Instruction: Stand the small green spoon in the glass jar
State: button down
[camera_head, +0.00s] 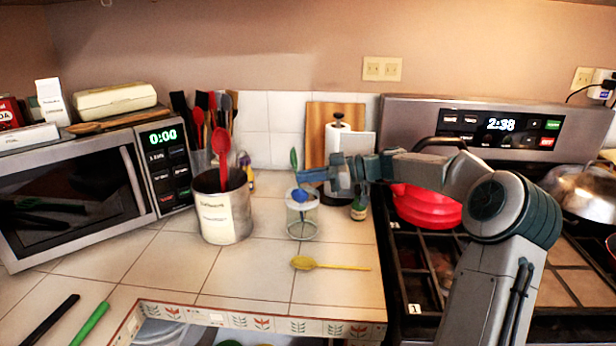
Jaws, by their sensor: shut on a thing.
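The small green spoon (294,158) is upright above the glass jar, its bowl at the top. My gripper (302,177) is shut on the spoon, reaching in from the right just above the jar. The clear glass jar (302,225) stands upright on the tiled counter. A blue piece (300,195) shows at the jar's mouth; I cannot tell whether it is another utensil. The lower end of the green spoon is hard to make out, so I cannot tell how far it reaches into the jar.
A yellow spoon (320,265) lies in front of the jar. A metal canister (224,215) with a red spoon stands left of it. The stove (430,270) is at right.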

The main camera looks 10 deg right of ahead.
jog(key=c, duration=1.5)
grip_release()
jog(key=b+v, duration=0.1)
jog(key=v, duration=1.3)
